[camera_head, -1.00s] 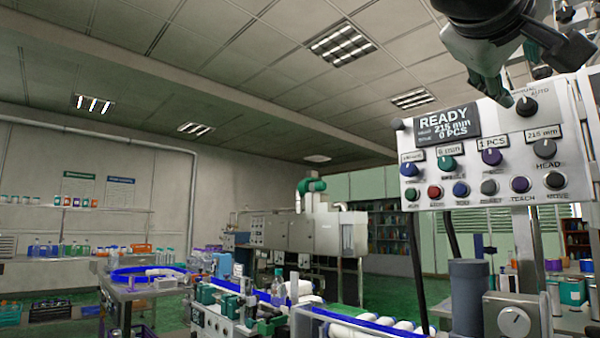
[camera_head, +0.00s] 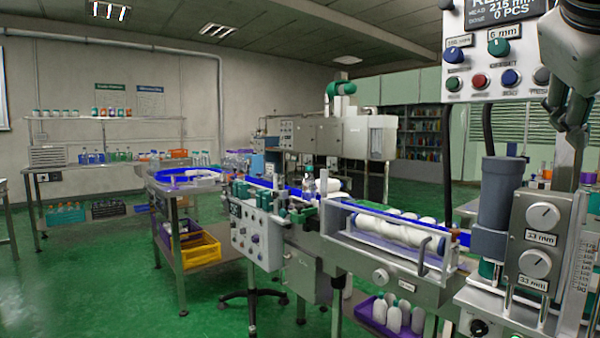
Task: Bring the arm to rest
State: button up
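My gripper (camera_head: 570,112) is at the upper right of the head view, pointing down, in front of the right part of the control panel (camera_head: 497,45). Its dark fingers look spread, with nothing seen between them, but the view is small and side-on. The panel is white with a dark screen, coloured buttons and knobs; its top and right side are cut off or covered by my arm. I cannot tell whether the gripper touches anything.
Below the panel stands a grey column (camera_head: 493,195) beside a box with two dials (camera_head: 541,240). A conveyor (camera_head: 390,255) with white bottles runs to the left. A purple bin (camera_head: 377,320) of bottles sits beneath. Green floor (camera_head: 120,290) is open at left.

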jog(key=s+a+f+n+g+y, duration=0.1)
jog(key=s+a+f+g+y, duration=0.3)
jog(key=f, duration=0.7)
jog(key=s+a+f+g+y, duration=0.1)
jog(key=s+a+f+y, duration=0.15)
jog(key=s+f, duration=0.65)
jog(key=s+a+f+n+g+y, duration=0.1)
jog(key=s+a+f+g+y, duration=0.2)
jog(key=f, duration=1.1)
notch_tip(320, 180, up, 25)
jog(key=a+t+p, duration=0.1)
jog(key=t+p, duration=0.2)
jog(key=p, duration=2)
jog(key=shift+w+t+p, duration=0.25)
jog(key=shift+t+p, duration=0.1)
jog(key=shift+t, duration=0.05)
jog(key=shift+a+f, duration=0.1)
